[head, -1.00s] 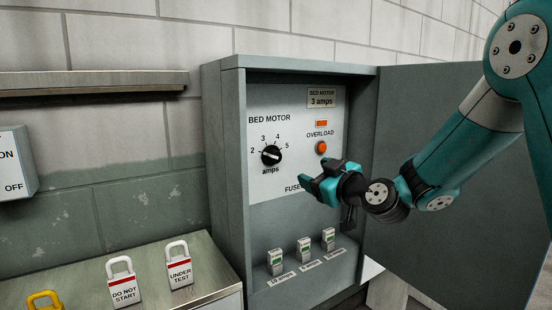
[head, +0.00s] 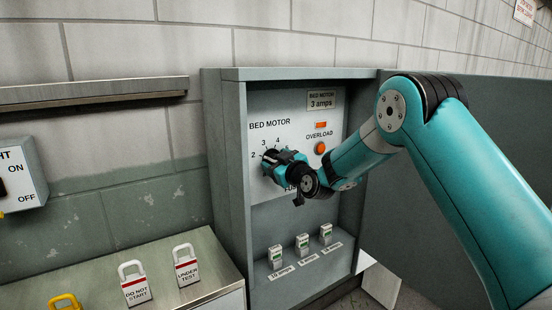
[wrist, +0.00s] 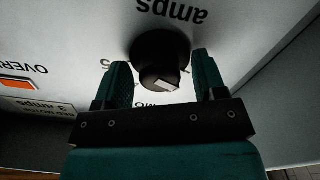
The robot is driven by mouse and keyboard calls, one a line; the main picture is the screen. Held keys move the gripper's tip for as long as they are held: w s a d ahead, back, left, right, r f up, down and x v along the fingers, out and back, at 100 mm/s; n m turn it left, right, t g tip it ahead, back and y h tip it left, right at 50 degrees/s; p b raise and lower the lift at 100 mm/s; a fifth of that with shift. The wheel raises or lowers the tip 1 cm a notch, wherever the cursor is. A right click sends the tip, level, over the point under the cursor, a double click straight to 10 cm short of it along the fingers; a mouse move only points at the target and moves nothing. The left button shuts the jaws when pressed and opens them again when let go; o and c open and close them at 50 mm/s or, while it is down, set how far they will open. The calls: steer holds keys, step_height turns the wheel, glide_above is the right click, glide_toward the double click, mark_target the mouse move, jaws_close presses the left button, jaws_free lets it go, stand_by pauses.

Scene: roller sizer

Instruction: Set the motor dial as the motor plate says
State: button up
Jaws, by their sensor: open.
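The motor plate (head: 321,98) at the upper right of the cabinet panel reads "BED MOTOR 3 amps"; its lower part also shows in the wrist view (wrist: 40,108). The black motor dial (wrist: 160,55) sits on the white panel, with a scale of numbers around it and "amps" beneath. My gripper (head: 281,166) is at the dial and hides most of it in the head view. In the wrist view its open fingers stand on either side of the knob, with gaps visible. A white mark shows on the knob; I cannot tell which number it points to.
An orange overload button (head: 320,148) is right of the dial. Several fuses (head: 302,244) stand on the cabinet's lower ledge. Padlocks with tags (head: 187,264) stand on a bench at the lower left.

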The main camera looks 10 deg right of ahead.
steer(key=c, duration=0.9)
steer(key=shift+f+b, duration=0.1)
steer(key=shift+b, duration=0.3)
steer(key=shift+m+b, duration=0.6)
steer(key=shift+m, duration=0.2)
steer(key=shift+m+b, duration=1)
steer(key=shift+m, duration=0.2)
steer(key=shift+m+b, duration=1.25)
steer(key=shift+m, duration=1.05)
